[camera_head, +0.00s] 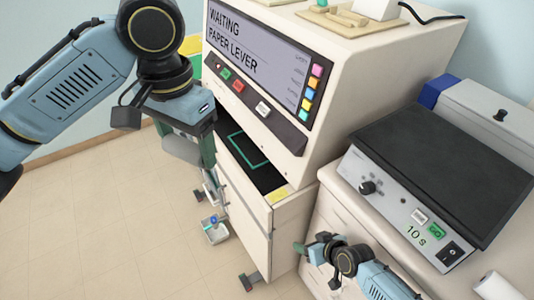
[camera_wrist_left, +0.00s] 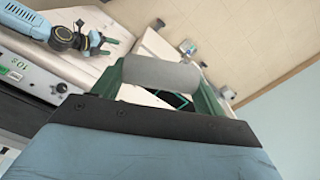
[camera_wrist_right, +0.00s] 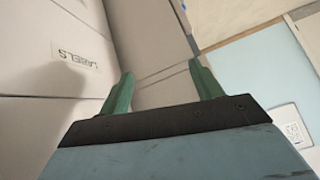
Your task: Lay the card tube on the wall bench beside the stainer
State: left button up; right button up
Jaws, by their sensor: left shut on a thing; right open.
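My left gripper (camera_head: 188,138) is shut on a plain grey-white card tube (camera_head: 180,150), held in the air in front of the large machine. In the left wrist view the tube (camera_wrist_left: 162,73) lies crosswise between the green fingers. My right gripper (camera_wrist_right: 160,90) is open and empty; in the head view it (camera_head: 318,250) is low before the bench front. The cream machine (camera_head: 340,70) has a screen reading "WAITING PAPER LEVER". The pale bench (camera_head: 330,205) at the right carries a dark-topped device (camera_head: 430,180) with a "10 s" panel. I cannot tell which one is the stainer.
A white roll (camera_head: 495,287) is at the lower right edge. A grey box (camera_head: 490,115) stands behind the dark-topped device. A wooden tray (camera_head: 350,18) with items sits on the machine. The tiled floor at left is mostly clear.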

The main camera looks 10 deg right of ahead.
aim_at(195, 153)
jog(key=w+a+r+n+t+y, duration=0.1)
jog(key=w+a+r+y, duration=0.15)
jog(key=r, duration=0.55)
jog(key=w+a+r+n+y, duration=0.1)
jog(key=w+a+r, duration=0.1)
jog(key=a+r, duration=0.35)
jog(key=w+a+r+n+t+y, duration=0.1)
jog(key=w+r+y, duration=0.1)
jog(key=r, duration=0.8)
jog(key=s+a+r+n+g+y, duration=0.2)
jog(key=s+a+r+n+y, duration=0.3)
jog(key=r, duration=0.6)
jog(key=s+r+n+g+y, duration=0.1)
jog(key=s+r+n+g, duration=0.15)
jog(key=s+r, duration=0.6)
jog(key=shift+n+t, duration=0.35)
jog(key=w+a, duration=0.2)
jog(key=a, duration=0.1)
jog(key=w+a, duration=0.2)
jog(key=a, duration=0.2)
jog(key=w+a, duration=0.2)
jog(key=a, duration=0.2)
jog(key=shift+w+r, duration=0.3)
jog(key=shift+w, duration=0.1)
